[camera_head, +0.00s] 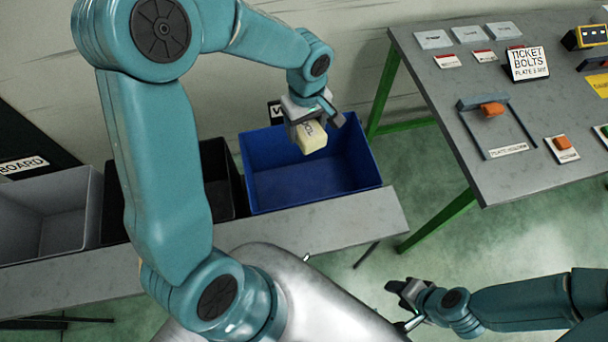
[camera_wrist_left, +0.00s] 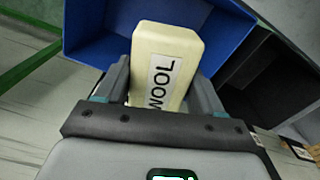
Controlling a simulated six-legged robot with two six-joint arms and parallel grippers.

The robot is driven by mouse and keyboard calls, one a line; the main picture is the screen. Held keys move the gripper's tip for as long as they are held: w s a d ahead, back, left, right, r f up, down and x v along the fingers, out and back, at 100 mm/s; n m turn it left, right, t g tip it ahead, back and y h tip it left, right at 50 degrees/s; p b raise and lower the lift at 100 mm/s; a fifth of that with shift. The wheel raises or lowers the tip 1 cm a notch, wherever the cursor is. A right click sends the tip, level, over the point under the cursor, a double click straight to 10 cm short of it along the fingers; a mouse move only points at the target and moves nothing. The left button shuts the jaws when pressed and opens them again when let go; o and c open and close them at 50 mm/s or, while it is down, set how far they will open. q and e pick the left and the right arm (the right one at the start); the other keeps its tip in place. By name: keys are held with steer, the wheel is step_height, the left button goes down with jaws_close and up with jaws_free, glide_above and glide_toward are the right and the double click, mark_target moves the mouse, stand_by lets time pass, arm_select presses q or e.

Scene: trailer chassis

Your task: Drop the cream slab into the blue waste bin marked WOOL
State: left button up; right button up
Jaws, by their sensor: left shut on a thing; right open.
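The cream slab (camera_head: 310,138) is held in my left gripper (camera_head: 318,116), which is shut on it. The slab hangs over the blue bin (camera_head: 318,199), above its opening. In the left wrist view the slab (camera_wrist_left: 178,45) sits between the two fingers (camera_wrist_left: 162,95) and carries a WOOL label, with the blue bin (camera_wrist_left: 90,30) behind it. The bin's own sign behind it is mostly hidden by my left gripper. My right gripper (camera_head: 403,296) is open, low at the lower right, away from the bins.
A black bin (camera_head: 219,180) and a grey bin (camera_head: 48,250) stand left of the blue bin on a grey bench (camera_head: 345,222). A dark board marked BOARD (camera_head: 25,164) is behind the grey bin. A green-legged table (camera_head: 440,110) with labelled parts stands at right.

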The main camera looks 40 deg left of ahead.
arm_select(q)
step_height(320, 180, down, 4)
steer(key=shift+d+f+b, duration=0.1)
steer(key=shift+b, duration=0.95)
steer(key=shift+s+f, duration=0.1)
steer(key=shift+f, duration=0.15)
steer(key=shift+f+b, duration=0.25)
steer(key=shift+b, duration=0.05)
steer(key=o, duration=1.1)
steer(key=shift+r, duration=0.1)
step_height(320, 180, up, 16)
